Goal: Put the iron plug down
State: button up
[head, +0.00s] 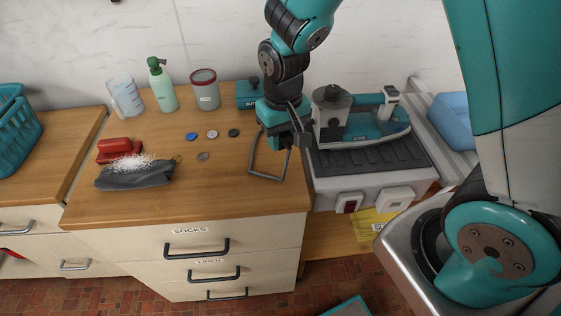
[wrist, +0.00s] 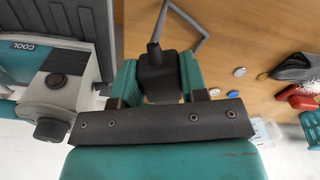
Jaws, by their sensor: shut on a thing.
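My gripper (wrist: 160,82) is shut on the iron plug (wrist: 157,72), a dark block with a grey cord running from its far end in the wrist view. In the head view my gripper (head: 287,138) hangs over the right part of the wooden counter (head: 225,190), beside the iron. The teal and white iron (head: 365,128) rests on a dark ribbed pad at the right. The wrist view shows part of it at the left, with COOL on it.
Several round buttons (head: 212,134), a dark pouch (head: 135,178) with white grains and a red object (head: 118,145) lie leftward. A glass, green bottle, jar and teal box stand behind. The front middle is clear.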

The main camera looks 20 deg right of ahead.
aim_at(283, 174)
notch_tip(283, 174, down, 10)
jog(key=shift+p, duration=0.4)
jog(key=shift+f, duration=0.15)
jog(key=o, duration=0.9)
